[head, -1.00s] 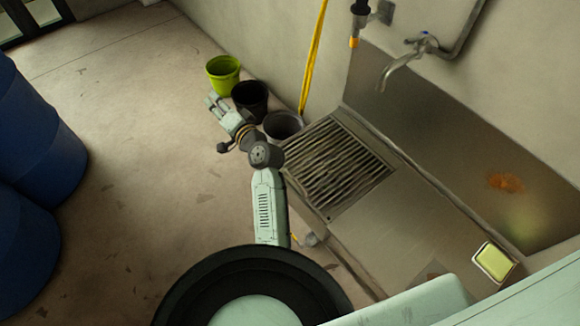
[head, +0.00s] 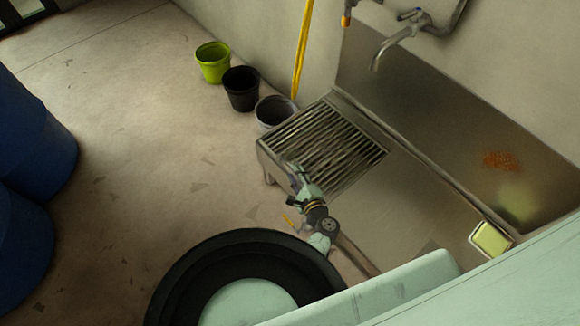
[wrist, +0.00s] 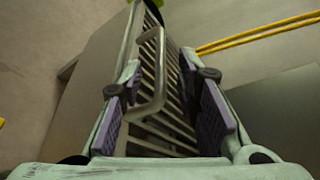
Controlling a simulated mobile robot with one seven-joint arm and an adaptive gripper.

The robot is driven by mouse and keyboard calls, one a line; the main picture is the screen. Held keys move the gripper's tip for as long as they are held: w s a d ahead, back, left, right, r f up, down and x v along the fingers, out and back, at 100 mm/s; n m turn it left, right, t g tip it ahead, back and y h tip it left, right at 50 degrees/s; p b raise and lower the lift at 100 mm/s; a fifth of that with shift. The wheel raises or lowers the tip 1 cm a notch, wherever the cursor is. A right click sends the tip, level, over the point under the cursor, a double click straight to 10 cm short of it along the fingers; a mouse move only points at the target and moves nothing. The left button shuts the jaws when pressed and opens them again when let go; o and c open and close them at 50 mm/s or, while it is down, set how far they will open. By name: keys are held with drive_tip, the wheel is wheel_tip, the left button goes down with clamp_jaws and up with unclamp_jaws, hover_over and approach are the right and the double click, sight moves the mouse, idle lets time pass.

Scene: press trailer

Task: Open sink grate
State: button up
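The sink grate (head: 335,140) is a slatted metal panel lying closed over the left end of the steel sink unit (head: 385,205). My gripper (head: 297,174) is at the grate's near-left edge in the head view. In the wrist view my gripper (wrist: 160,75) is open, with purple pads apart on either side. A bent metal bar handle (wrist: 157,85) of the grate shows between the fingers, with the slats behind it. I cannot tell whether any finger touches the handle.
A tap (head: 392,45) hangs over the sink. A yellow-green sponge in a dish (head: 491,240) sits at the right. Green (head: 213,62), black (head: 242,88) and grey (head: 274,112) pots stand by the wall. Blue barrels (head: 30,150) stand left; the floor between is clear.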

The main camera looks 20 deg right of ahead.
drive_tip(key=b+x, duration=0.1)
drive_tip(key=x, duration=0.4)
clamp_jaws()
idle(0.3)
idle(0.4)
